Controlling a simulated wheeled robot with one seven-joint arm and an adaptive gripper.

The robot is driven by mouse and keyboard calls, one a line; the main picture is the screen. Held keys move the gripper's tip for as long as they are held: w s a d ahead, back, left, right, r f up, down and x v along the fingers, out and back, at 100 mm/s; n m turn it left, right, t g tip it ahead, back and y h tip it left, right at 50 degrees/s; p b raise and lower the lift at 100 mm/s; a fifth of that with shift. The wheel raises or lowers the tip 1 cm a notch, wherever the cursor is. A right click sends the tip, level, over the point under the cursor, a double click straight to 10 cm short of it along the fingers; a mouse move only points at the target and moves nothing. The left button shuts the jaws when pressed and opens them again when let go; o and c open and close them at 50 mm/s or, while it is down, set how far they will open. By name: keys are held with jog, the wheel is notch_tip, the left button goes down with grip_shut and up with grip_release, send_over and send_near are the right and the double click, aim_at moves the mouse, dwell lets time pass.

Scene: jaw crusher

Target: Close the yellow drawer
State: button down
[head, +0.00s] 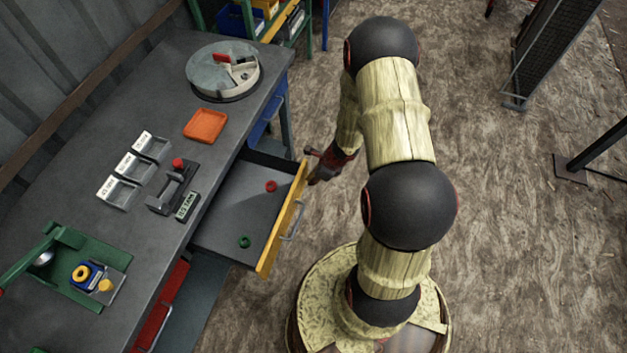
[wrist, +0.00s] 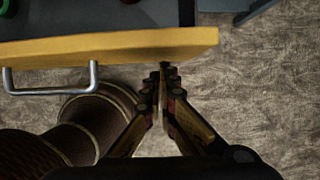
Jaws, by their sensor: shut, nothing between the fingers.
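The yellow drawer (head: 283,219) is pulled out from under the dark workbench. Its yellow front also spans the upper left of the wrist view (wrist: 110,46), with a metal bar handle (wrist: 50,78) on its outer face. A red ring (head: 271,186) and a green ring (head: 244,242) lie inside the drawer. My gripper (head: 312,168) is by the far end of the drawer front, on its outer side. In the wrist view my gripper (wrist: 163,72) is shut and empty, its tips close to the front's right end. I cannot tell whether they touch it.
The workbench (head: 150,85) holds a round divided tray (head: 222,70), an orange tray (head: 205,125), several clear bins and a green fixture (head: 75,265). A red drawer front (head: 160,310) shows below. The floor right of the drawer is open around my base.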

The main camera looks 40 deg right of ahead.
jog(key=w+a+p, duration=0.2)
jog(key=w+a, duration=0.3)
jog(key=w, duration=0.2)
jog(key=w+a+p, duration=0.3)
jog(key=w+a, duration=0.2)
jog(key=w, duration=0.2)
jog(key=w+a+p, duration=0.3)
jog(key=w+a, duration=0.3)
jog(key=w, duration=0.2)
